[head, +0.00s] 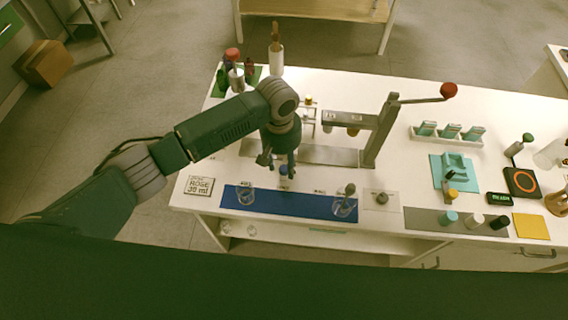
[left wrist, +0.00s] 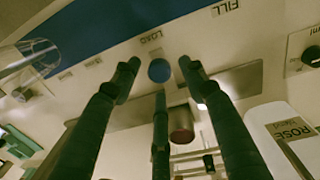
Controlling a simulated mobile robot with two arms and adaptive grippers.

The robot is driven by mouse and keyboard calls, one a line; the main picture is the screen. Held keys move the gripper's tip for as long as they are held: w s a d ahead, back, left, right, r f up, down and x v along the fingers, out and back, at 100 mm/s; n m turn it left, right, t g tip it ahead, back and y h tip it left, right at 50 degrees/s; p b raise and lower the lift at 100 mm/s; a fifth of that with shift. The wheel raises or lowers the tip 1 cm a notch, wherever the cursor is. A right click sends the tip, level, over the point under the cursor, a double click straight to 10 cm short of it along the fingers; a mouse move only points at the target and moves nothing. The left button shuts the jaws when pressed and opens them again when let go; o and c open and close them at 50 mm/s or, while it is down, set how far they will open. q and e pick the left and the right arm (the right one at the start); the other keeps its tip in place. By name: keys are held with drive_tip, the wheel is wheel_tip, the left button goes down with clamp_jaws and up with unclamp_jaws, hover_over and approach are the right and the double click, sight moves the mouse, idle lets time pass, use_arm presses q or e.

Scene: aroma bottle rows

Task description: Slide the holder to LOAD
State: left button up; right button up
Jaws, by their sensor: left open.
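A round blue knob (left wrist: 159,70), which looks like the top of the holder, shows between my fingertips in the left wrist view, close to the LOAD label (left wrist: 150,37). The FILL label (left wrist: 225,8) is farther right and up in that view. In the head view a small blue piece (head: 284,170) shows just below my left gripper (head: 278,162). My left gripper points down with its fingers open around the knob; whether any finger touches it I cannot tell. The holder's lower part is hidden. My right gripper is not in view.
A grey metal plate (head: 325,155) carries a post with a red-knobbed lever (head: 449,90). Bottles (head: 276,60) stand behind my arm.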

use_arm(q)
wheel_tip(320, 180, up, 11)
drive_tip(key=shift+a+f, duration=0.15)
drive_tip(key=shift+a, duration=0.15)
idle(0.4)
